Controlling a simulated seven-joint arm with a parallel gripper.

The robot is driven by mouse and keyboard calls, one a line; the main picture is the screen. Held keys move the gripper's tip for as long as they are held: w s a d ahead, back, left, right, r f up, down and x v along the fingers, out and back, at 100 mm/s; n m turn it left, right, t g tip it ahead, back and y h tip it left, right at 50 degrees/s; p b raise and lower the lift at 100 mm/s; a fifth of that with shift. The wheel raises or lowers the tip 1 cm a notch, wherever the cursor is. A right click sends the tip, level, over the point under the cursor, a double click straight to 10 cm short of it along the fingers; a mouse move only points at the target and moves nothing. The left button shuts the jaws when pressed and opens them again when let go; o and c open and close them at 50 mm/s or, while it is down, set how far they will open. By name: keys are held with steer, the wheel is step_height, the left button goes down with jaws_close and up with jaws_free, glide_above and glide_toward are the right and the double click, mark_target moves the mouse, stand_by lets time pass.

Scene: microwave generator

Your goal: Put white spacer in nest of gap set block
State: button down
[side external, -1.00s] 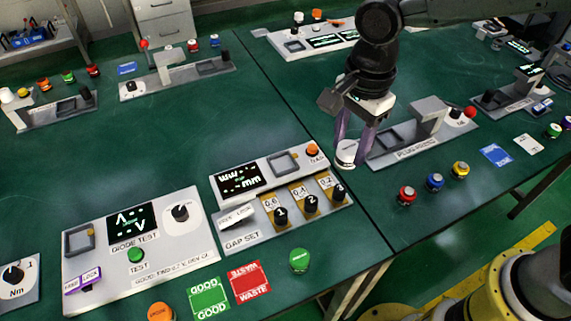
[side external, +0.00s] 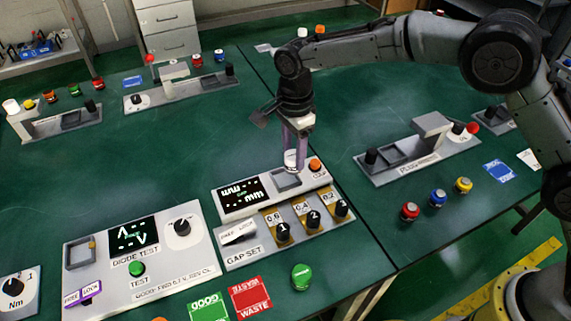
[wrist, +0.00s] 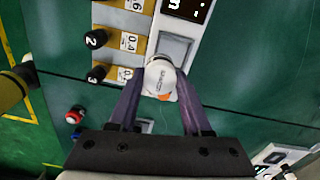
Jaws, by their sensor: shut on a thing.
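The white spacer (side external: 293,158) is a short white cylinder held between the purple fingers of my gripper (side external: 296,148). It also shows in the wrist view (wrist: 160,76), with small lettering on its top. The gap set block (side external: 232,240) lies below it, with a dark display (side external: 240,190) and a square grey nest (side external: 286,180) beside the orange button (side external: 315,165). In the side view the spacer is just above the back edge of the nest. In the wrist view it overlaps the near end of the nest (wrist: 173,48) and hides part of it. The exact height gap is hard to tell.
Three black numbered knobs (side external: 313,219) stand along the front of the block. A diode test panel (side external: 140,255) is at left. A plug panel (side external: 420,150) is at right.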

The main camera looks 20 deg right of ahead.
steer(key=shift+w+a+f, duration=0.25)
steer(key=shift+w+f, duration=0.2)
steer(key=shift+f, duration=0.15)
steer(key=shift+w+a+f, duration=0.25)
steer(key=shift+w+f, duration=0.2)
steer(key=shift+f, duration=0.1)
steer(key=shift+w+f, duration=0.1)
steer(key=shift+f, duration=1.5)
steer(key=shift+c, duration=1.7)
jaws_free()
steer(key=shift+f, duration=0.2)
step_height(320, 180, up, 12)
steer(key=shift+r, duration=0.2)
